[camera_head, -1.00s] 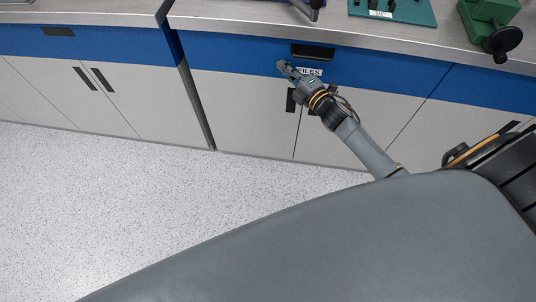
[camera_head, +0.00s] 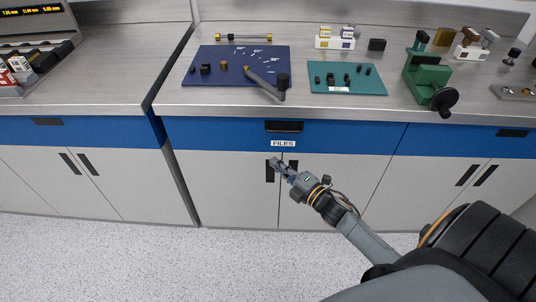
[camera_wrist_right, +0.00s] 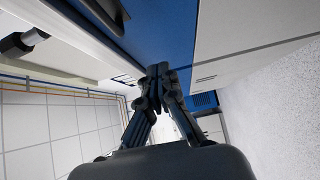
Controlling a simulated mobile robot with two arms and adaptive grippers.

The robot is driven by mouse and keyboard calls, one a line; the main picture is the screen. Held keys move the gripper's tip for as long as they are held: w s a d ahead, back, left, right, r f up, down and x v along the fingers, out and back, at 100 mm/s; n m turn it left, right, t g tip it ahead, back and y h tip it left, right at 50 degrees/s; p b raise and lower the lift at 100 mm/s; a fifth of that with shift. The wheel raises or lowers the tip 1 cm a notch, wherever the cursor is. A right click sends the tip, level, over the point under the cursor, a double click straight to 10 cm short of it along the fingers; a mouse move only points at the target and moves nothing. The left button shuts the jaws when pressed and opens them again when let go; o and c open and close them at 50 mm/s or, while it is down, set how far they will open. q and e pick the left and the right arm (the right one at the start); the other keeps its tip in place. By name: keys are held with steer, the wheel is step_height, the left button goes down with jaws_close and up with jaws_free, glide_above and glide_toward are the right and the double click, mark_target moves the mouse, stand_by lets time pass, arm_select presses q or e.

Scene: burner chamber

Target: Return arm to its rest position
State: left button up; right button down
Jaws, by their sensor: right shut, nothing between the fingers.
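My right gripper (camera_head: 281,168) shows in the head view in front of the white cabinet doors, below the blue drawer (camera_head: 350,137) labelled FILES. Its arm comes in from the lower right. In the right wrist view the fingers of the gripper (camera_wrist_right: 158,70) meet at their tips and hold nothing. The blue drawer front also shows in the right wrist view (camera_wrist_right: 160,35). My left gripper is in neither view.
The workbench (camera_head: 230,103) above carries a blue mat (camera_head: 215,77) with small parts, a teal mat (camera_head: 355,85) and a green vise (camera_head: 428,78). Another bench (camera_head: 100,90) stands at left. The speckled floor (camera_head: 200,255) is clear.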

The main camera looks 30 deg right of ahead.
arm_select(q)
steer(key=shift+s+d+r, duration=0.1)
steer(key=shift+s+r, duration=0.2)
arm_select(e)
steer(key=shift+s+d+f, duration=0.1)
steer(key=shift+s+d, duration=0.05)
steer(key=shift+s, duration=0.4)
steer(key=shift+s+d, duration=0.1)
steer(key=shift+s, duration=0.45)
